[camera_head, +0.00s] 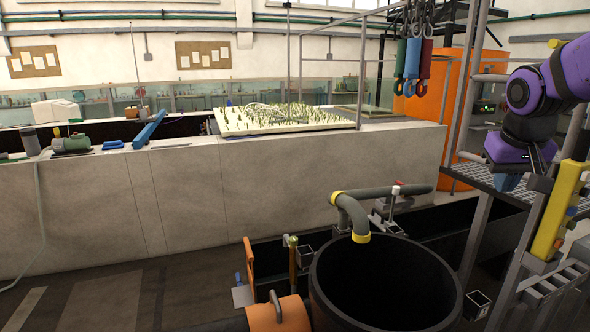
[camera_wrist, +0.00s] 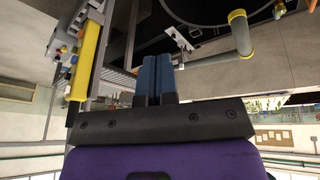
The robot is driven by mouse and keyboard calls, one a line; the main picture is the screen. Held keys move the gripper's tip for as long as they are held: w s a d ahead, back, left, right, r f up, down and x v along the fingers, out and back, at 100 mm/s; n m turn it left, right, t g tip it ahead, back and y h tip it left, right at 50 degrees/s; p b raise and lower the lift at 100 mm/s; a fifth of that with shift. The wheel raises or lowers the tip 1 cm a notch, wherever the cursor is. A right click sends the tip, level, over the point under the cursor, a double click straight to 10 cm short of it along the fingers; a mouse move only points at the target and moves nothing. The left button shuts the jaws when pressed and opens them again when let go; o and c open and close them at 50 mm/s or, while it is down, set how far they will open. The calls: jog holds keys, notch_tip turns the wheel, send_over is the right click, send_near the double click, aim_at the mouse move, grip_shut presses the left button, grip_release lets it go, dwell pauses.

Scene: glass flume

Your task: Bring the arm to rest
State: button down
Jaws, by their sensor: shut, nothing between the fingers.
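My purple and black arm reaches in from the right edge in the head view. My gripper (camera_head: 508,182) hangs at its end, low beside the metal grating platform, with its blue fingers partly hidden. In the wrist view my gripper (camera_wrist: 157,62) shows two blue fingers side by side, pressed together with nothing between them. The wrist picture appears upside down. No held object shows in either view.
A yellow post (camera_head: 560,205) stands close right of my gripper, by the grating (camera_head: 490,178). A large black round tank (camera_head: 385,285) with a grey pipe (camera_head: 352,210) stands lower centre. Coloured shackles (camera_head: 413,60) hang above left. A concrete flume wall (camera_head: 290,180) runs behind.

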jog(key=s+a+n+t+y, duration=0.1)
jog(key=s+a+n+y, duration=0.1)
jog(key=s+a, duration=1.1)
jog(key=shift+s+r+n+t, duration=0.35)
jog(key=shift+s+n, duration=0.15)
jog(key=shift+s, duration=0.75)
